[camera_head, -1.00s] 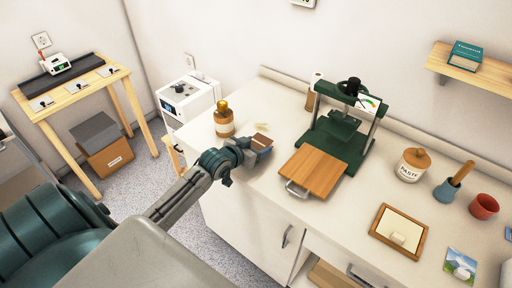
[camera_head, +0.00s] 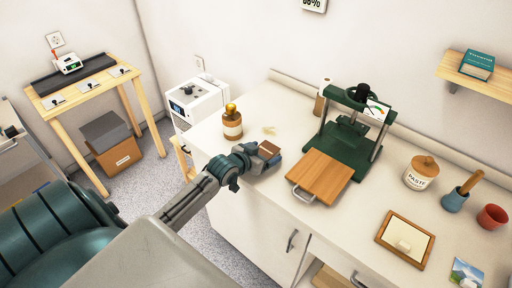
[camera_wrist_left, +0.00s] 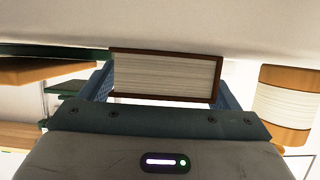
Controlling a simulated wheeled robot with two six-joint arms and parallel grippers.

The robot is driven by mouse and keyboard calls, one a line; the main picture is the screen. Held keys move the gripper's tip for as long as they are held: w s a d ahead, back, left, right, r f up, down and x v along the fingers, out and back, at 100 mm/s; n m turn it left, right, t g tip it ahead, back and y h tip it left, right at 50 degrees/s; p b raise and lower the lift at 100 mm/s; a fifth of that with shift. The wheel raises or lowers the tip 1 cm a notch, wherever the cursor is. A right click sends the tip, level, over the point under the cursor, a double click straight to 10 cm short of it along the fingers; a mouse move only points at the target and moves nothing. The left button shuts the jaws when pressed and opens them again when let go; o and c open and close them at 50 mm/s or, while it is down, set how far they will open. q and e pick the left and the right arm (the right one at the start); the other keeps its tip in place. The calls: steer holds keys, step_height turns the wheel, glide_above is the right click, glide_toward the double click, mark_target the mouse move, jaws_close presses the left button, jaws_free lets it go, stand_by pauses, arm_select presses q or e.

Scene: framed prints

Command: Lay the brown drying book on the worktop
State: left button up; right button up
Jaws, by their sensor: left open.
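The brown drying book (camera_head: 270,146) lies flat at the front edge of the white worktop (camera_head: 262,188), between the amber bottle and the green press. Its page edges face the left wrist view (camera_wrist_left: 165,76), where it appears level and at, or very close to, the worktop surface. My left gripper (camera_head: 268,155) is open around the book, with a blue finger on each side of it in the left wrist view. Part of the book is hidden by the gripper in the head view. My right gripper is not in view.
The amber bottle (camera_head: 232,127) stands left of the book. The green press (camera_head: 348,140) with a wooden board (camera_head: 319,177) stands to its right. A paste jar (camera_head: 420,174), a blue pot and a red cup are farther right.

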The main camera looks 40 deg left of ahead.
arm_select(q)
steer(key=d+v, duration=0.1)
steer(key=v, duration=1.1)
steer(key=shift+a, duration=0.45)
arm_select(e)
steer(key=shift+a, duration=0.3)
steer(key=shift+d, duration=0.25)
